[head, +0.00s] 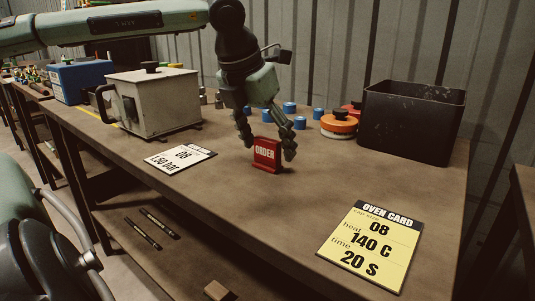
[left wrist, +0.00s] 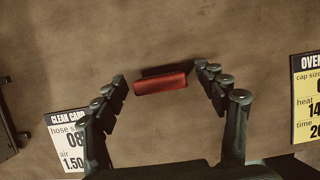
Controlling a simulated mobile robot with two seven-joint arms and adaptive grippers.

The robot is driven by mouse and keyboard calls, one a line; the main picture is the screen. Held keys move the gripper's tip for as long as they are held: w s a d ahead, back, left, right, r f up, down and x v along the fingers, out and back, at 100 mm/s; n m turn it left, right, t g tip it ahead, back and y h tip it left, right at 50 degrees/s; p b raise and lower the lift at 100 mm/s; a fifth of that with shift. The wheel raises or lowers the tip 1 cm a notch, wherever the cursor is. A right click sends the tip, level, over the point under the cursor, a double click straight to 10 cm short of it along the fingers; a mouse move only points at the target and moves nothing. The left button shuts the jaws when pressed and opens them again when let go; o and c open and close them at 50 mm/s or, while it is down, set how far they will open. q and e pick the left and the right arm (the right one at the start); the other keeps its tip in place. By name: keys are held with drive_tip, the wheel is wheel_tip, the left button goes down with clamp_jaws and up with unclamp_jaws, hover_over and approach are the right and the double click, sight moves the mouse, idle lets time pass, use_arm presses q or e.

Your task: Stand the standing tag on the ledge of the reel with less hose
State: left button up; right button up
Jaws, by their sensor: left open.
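The standing tag (head: 266,154) is a small red upright block marked ORDER, standing on the brown bench top. It also shows from above in the left wrist view (left wrist: 160,83), near the fingertips. My left gripper (head: 268,146) points down over the tag with its fingers open, one on each side of it. In the left wrist view the open fingers (left wrist: 161,84) flank the tag with gaps at both ends. My right gripper is not in view. No hose reel or ledge can be made out in either view.
A white card (head: 180,158) lies left of the tag, and a yellow oven card (head: 371,247) lies at front right. A grey box with a handle (head: 153,101), blue caps (head: 289,108), an orange-rimmed round item (head: 339,123) and a black bin (head: 411,120) stand behind.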

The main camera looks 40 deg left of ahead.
use_arm(q)
drive_tip(key=shift+f, duration=0.1)
drive_tip(key=shift+c, duration=0.4)
drive_tip(key=c, duration=1)
drive_tip(key=shift+c, duration=0.2)
drive_tip(key=shift+r, duration=0.2)
